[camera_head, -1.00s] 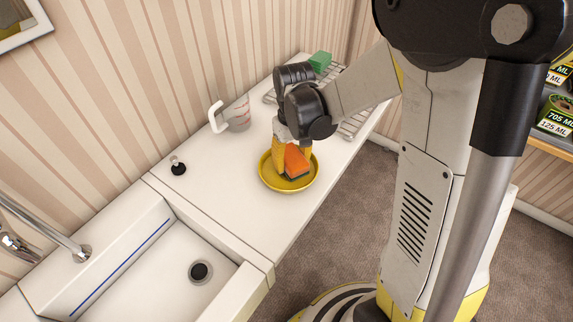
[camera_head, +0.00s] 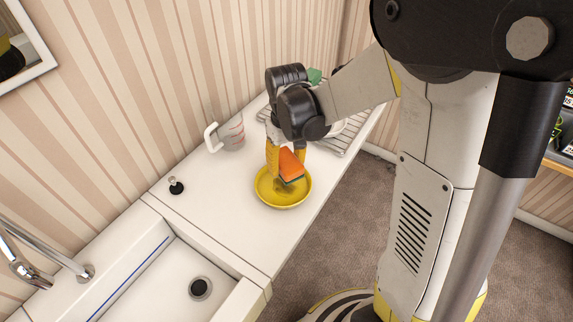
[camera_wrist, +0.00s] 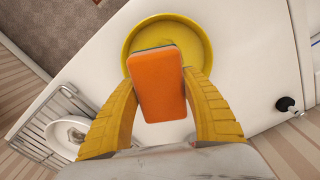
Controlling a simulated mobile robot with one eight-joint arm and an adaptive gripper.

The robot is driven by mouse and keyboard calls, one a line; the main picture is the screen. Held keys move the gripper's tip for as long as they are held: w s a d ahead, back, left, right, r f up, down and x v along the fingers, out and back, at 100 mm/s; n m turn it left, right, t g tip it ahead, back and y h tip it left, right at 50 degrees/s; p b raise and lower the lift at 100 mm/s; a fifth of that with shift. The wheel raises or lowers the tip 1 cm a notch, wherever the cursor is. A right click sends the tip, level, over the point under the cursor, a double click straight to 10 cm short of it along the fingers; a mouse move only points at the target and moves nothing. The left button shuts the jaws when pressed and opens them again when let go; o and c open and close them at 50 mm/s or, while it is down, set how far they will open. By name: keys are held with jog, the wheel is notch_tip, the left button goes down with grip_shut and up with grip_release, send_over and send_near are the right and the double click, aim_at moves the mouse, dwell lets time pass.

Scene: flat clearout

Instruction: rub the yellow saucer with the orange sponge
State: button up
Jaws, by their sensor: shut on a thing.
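The yellow saucer (camera_head: 283,198) lies on the white counter, near its front edge. Dark smudges show on its inner surface. The orange sponge (camera_head: 291,164), with a dark bluish underside, is between the yellow fingers of my gripper (camera_head: 287,160). My gripper is shut on it. The sponge is tilted and appears to be a little above the saucer's far half. In the wrist view, the sponge (camera_wrist: 158,84) covers part of the saucer (camera_wrist: 202,42), and my gripper (camera_wrist: 160,78) has one finger on each side of it.
A wire rack (camera_head: 350,132) stands behind my gripper, with a white dish (camera_wrist: 66,136) on it and a green thing (camera_head: 314,76) beyond. The sink (camera_head: 178,278) is at the front. Counter left of the saucer is clear.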

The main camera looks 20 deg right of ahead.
aim_at(286, 160)
jog(key=shift+r, duration=0.1)
jog(key=shift+r+p, duration=1.05)
jog(key=shift+r, duration=0.4)
